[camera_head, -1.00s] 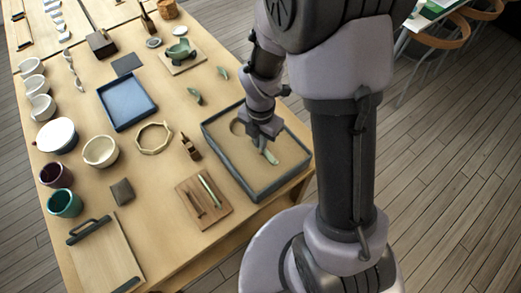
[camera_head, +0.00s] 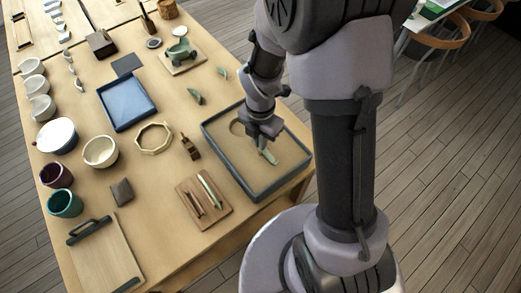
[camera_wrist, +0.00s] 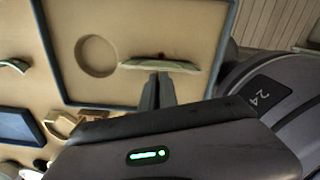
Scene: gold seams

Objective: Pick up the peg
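My gripper (camera_head: 262,138) points down into a sand-filled tray (camera_head: 215,152) at the table's right edge. A pale green curved piece (camera_head: 268,157) lies just below and beside its fingertips. In the wrist view the two dark fingers (camera_wrist: 158,84) are close together, and their tips meet the lower edge of the green piece (camera_wrist: 184,66). A small dark red spot shows behind that piece. I cannot tell whether the fingers grip anything. No peg can be made out for certain. Two thin sticks, one pale green (camera_head: 210,189) and one brown (camera_head: 193,202), lie on a small wooden board (camera_head: 218,215).
The tray has raised dark walls and a round hollow (camera_wrist: 96,56) in its sand. A brush (camera_head: 190,146), an octagonal ring (camera_head: 154,138), a blue tray (camera_head: 127,104) and several bowls stand to the left. Bare tabletop (camera_head: 165,230) lies near the board.

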